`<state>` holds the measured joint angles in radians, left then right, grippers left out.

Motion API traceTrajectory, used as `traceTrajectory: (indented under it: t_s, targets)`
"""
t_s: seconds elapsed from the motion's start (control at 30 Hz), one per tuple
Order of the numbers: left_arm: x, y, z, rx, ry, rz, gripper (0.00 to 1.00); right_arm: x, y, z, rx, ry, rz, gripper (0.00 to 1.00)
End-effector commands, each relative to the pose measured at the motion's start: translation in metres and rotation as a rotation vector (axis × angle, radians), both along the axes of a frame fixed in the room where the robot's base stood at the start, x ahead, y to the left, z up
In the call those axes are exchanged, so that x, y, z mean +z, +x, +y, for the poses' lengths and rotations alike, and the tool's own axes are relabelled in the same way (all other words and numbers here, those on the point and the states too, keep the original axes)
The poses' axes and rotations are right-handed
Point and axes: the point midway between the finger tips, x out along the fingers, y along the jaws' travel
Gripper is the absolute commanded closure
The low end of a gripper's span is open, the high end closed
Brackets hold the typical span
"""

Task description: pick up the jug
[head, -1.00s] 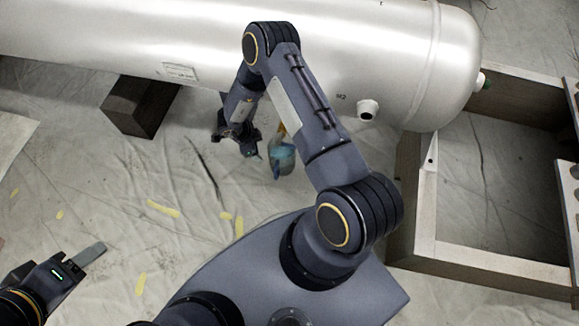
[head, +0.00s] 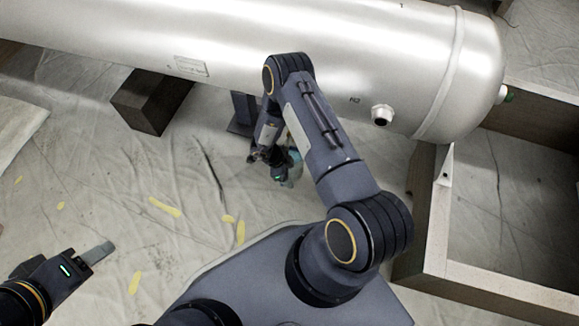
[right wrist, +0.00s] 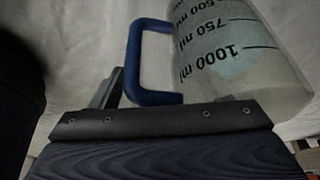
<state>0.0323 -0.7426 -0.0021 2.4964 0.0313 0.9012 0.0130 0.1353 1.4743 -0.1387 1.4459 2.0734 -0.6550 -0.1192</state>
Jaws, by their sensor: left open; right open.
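The jug (head: 294,171) stands on the sheeted floor, partly hidden behind my right gripper and forearm. In the right wrist view the jug (right wrist: 225,48) is clear with black millilitre marks, and its blue handle (right wrist: 138,55) faces my gripper. My right gripper (head: 272,160) is open beside the jug. In the right wrist view a dark finger (right wrist: 110,88) shows close to the handle; I cannot tell whether it touches. My left gripper (head: 98,254) is open and empty at the lower left, well away from the jug.
A large pale metal tank (head: 330,60) lies across the back, with a dark wooden block (head: 150,100) under it. A timber frame (head: 428,215) stands at the right. Yellow tape strips (head: 165,207) lie on the floor.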

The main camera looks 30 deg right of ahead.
Motion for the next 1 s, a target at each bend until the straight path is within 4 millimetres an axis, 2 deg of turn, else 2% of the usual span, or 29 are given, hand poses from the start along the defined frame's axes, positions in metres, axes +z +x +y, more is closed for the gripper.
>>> traceTrajectory:
  t_s: [0.23,0.77,1.0]
  targets:
    - [-0.001,0.0,0.0,0.0,0.0,0.0,0.5,-0.0027,-0.0005,-0.0013,0.0,0.0,-0.001,0.31]
    - [-0.001,0.0,0.0,0.0,0.0,0.0,0.5,-0.0025,0.0,-0.0006,0.0,0.001,-0.002,1.0]
    - [-0.0007,0.0,0.0,0.0,0.0,0.0,0.5,-0.0015,0.0008,-0.001,0.0,0.0,-0.004,1.0]
